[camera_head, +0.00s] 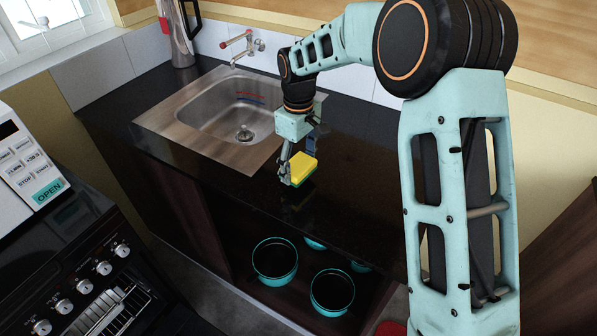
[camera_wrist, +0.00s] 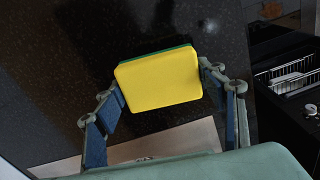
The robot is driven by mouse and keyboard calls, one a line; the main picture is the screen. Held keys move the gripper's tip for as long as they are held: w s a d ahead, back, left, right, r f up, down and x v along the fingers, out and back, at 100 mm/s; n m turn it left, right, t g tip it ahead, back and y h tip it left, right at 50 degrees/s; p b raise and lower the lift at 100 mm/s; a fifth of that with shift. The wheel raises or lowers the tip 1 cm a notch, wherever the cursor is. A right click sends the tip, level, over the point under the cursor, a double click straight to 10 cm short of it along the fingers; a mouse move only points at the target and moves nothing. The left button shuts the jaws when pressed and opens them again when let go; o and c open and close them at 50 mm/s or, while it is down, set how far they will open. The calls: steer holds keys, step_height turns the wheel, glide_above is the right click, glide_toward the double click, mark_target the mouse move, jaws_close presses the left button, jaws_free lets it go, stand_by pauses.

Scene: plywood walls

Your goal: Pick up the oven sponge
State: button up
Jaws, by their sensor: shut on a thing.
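The sponge (camera_head: 302,167) is yellow with a green layer on one side. In the head view it is at my gripper (camera_head: 291,172), over the dark countertop to the right of the sink. In the wrist view the yellow face of the sponge (camera_wrist: 160,82) lies between the two fingers of my gripper (camera_wrist: 163,105), with a thin green edge along the top. My gripper is shut on the sponge. The head view shows a dark reflection below it, and I cannot tell how far it is above the counter.
A steel sink (camera_head: 225,112) with a tap (camera_head: 240,48) is set in the dark countertop (camera_head: 345,130). A kettle-like vessel (camera_head: 179,35) stands behind it. Teal pots (camera_head: 275,262) sit under the counter. An oven (camera_head: 75,280) and a white microwave (camera_head: 22,155) are at left.

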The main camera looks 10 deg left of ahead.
steer(key=s+a+r+b, duration=0.1)
steer(key=s+a+r, duration=0.3)
steer(key=s+r, duration=0.5)
steer(key=s, duration=0.4)
steer(key=shift+s+r+b, duration=0.25)
steer(key=shift+r+b, duration=0.1)
steer(key=shift+b, duration=0.05)
steer(key=o, duration=0.3)
steer(key=c, duration=0.4)
